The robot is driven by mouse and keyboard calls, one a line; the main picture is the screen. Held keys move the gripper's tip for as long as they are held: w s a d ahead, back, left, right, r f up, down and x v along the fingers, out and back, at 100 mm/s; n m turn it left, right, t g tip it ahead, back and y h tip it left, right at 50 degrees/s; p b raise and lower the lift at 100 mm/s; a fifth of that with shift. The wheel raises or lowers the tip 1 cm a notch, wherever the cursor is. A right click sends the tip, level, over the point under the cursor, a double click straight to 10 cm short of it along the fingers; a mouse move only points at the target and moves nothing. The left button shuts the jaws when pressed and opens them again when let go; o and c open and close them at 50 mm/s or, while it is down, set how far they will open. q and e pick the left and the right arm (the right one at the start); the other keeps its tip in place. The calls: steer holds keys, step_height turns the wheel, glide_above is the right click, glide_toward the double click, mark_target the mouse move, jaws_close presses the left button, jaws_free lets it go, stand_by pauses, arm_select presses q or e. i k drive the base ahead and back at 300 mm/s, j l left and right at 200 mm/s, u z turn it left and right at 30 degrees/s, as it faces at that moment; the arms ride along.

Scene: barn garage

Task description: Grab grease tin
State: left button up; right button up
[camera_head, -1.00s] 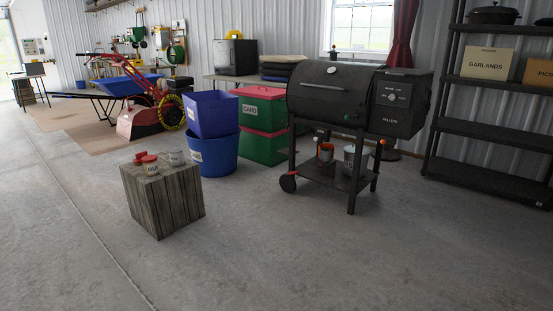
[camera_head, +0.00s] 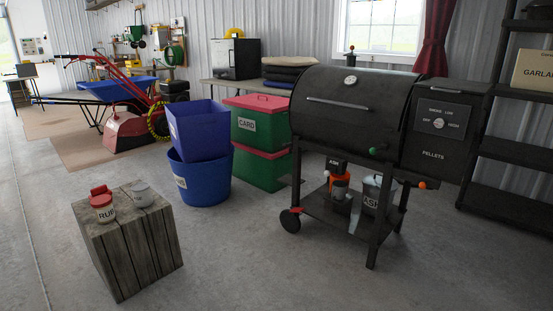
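No item in view carries a readable grease label, so I cannot tell for certain which one is the grease tin. A small grey-white tin (camera_head: 142,194) stands upright on top of a wooden block (camera_head: 138,243) at the lower left. A red-lidded jar (camera_head: 104,208) with a label that seems to read RUB stands to its left, apart from it. Neither of my grippers shows in the head view.
The black pellet grill (camera_head: 345,112) stands right of centre on wheeled legs. Blue tubs (camera_head: 201,180) and green bins with red lids (camera_head: 260,170) are behind the block. A dark shelf rack (camera_head: 505,190) is at the right. The concrete floor in front is clear.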

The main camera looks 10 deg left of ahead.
mark_target(143, 196)
steer(key=i+u, duration=0.25)
steer(key=i, duration=0.25)
steer(key=i+l+u, duration=0.25)
steer(key=i, duration=0.2)
steer(key=i+l+u, duration=0.25)
steer(key=i, duration=0.25)
